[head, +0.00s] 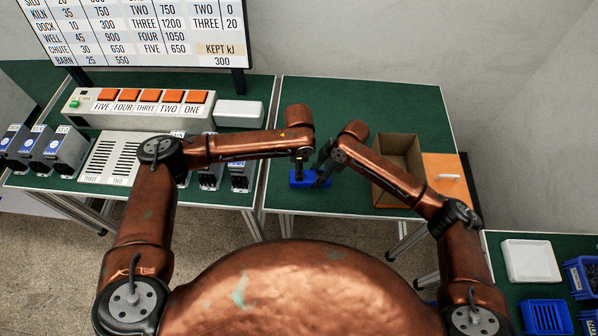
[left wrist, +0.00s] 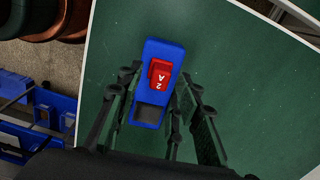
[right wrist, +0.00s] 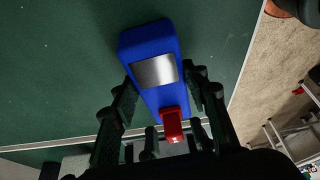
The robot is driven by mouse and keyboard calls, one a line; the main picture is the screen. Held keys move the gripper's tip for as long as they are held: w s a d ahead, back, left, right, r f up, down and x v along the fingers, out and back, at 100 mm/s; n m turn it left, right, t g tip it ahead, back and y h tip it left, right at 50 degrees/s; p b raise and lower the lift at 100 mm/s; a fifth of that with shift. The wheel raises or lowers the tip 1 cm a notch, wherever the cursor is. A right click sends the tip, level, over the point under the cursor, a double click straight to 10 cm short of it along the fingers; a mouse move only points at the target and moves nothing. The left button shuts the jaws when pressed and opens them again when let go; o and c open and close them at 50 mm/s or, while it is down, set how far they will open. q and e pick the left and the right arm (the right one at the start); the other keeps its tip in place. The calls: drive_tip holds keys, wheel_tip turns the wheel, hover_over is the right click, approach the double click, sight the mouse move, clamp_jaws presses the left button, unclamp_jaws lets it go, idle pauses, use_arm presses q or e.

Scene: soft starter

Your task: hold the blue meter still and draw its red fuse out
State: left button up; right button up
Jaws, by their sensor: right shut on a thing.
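The blue meter (head: 309,180) is at the front left of the right-hand green table; I cannot tell whether it touches the top. Its grey window (right wrist: 154,71) shows in the right wrist view. The red fuse (left wrist: 159,74), marked 2 A, sits in the meter's other end and also shows in the right wrist view (right wrist: 172,124). My right gripper (right wrist: 158,76) is shut on the meter's blue body, a finger on each side near the window. My left gripper (left wrist: 158,78) is open above the meter, its fingers on either side near the fuse, apparently not touching it.
The left table holds a button panel (head: 140,108) and several grey-blue units (head: 68,148). Blue bins (head: 545,317) are at lower right. The table's back is clear.

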use_arm(q)
clamp_jaws()
idle(0.7)
drive_tip(key=shift+r, duration=0.1)
idle(0.5)
drive_tip(key=shift+r, duration=2.95)
use_arm(e)
drive_tip(key=o, duration=1.4)
drive_tip(key=v, duration=1.2)
